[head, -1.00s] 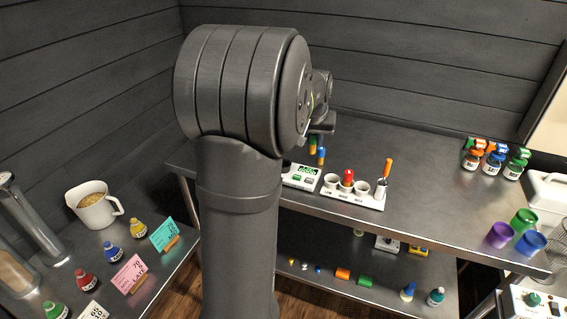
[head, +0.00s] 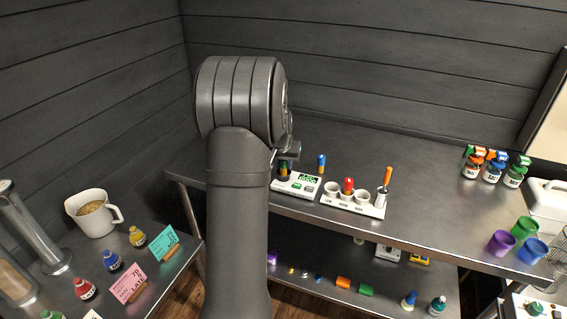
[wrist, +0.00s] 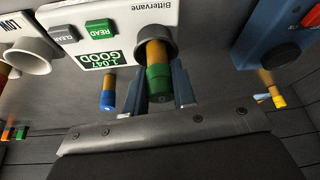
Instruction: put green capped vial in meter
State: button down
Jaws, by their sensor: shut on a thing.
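The green capped vial (wrist: 158,80) has an amber body, which runs into the dark round well (wrist: 155,41) of the white meter (wrist: 120,15) in the wrist view. How deep it sits is hard to tell. My gripper (wrist: 158,88) is shut on the vial, with a finger on each side of the green cap. The meter's green display shows a number and GOOD. In the head view the meter (head: 297,186) is on the back bench, and my arm hides most of the gripper and vial at its left end.
A blue capped vial (head: 321,163) stands behind the meter. To the right, a white rack (head: 352,202) holds cups, a red capped vial (head: 348,186) and an orange-handled tool (head: 387,177). A blue device (wrist: 275,35) is beside the meter in the wrist view. The bench's middle right is clear.

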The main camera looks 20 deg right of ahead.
jog(key=shift+s+f, duration=0.1)
jog(key=shift+f, duration=0.5)
jog(key=c, duration=1.3)
grip_release()
jog(key=shift+f, duration=0.1)
jog(key=shift+o, duration=0.6)
jog(key=shift+r, duration=0.25)
jog(key=v, duration=1.3)
jog(key=shift+w+d, duration=0.2)
jog(key=shift+w, duration=0.05)
